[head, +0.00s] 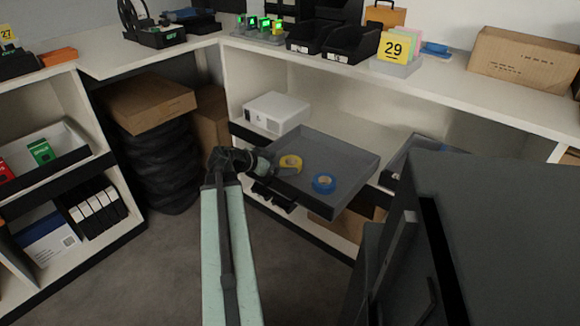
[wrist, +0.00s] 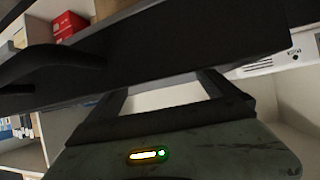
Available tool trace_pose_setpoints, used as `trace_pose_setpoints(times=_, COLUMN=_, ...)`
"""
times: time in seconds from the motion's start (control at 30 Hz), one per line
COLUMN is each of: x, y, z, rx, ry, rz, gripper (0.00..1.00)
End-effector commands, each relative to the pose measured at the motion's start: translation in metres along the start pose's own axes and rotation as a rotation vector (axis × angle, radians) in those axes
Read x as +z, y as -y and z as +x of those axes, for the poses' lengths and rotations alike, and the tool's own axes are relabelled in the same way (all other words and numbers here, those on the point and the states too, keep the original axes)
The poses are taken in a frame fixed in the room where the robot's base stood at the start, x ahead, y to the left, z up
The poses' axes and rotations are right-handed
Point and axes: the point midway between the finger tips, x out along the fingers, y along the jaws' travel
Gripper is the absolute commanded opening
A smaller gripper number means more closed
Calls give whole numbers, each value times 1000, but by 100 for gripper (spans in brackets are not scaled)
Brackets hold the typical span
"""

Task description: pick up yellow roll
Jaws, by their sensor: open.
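The yellow roll (head: 290,160) lies in a dark grey open tray or drawer (head: 335,155), near its left side. A blue roll (head: 324,183) lies in the same tray, to the right and nearer the front. My gripper (head: 264,165) is at the tray's left edge, just left of the yellow roll and apart from it. In the wrist view my gripper (wrist: 162,84) shows two spread fingers with nothing between them. A dark panel with a handle (wrist: 55,58) crosses just beyond the fingertips. The yellow roll is not visible in the wrist view.
A white box (head: 277,113) stands on the shelf behind the tray. A large dark grey cabinet (head: 490,230) fills the lower right. Stacked black tyres (head: 160,165) and a cardboard box (head: 147,103) are at left. The floor left of my arm is clear.

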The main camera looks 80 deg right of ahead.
Motion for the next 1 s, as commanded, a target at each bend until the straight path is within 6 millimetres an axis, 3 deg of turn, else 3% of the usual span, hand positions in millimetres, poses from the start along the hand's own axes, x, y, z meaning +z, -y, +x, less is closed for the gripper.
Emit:
trace_pose_setpoints(times=0.23, x=2, y=2, z=42, rx=-1, ry=0, rz=-1, gripper=98)
trace_pose_setpoints(times=0.47, x=-1, y=2, z=44, rx=-4, ry=0, rz=-2, gripper=98)
trace_pose_setpoints(times=0.57, x=-1, y=2, z=44, rx=-4, ry=0, rz=-2, gripper=76)
trace_pose_setpoints(times=0.73, x=-1, y=2, z=44, rx=-4, ry=0, rz=-3, gripper=29)
trace_pose_setpoints(times=1.0, x=-4, y=2, z=42, rx=-5, ry=0, rz=-3, gripper=29)
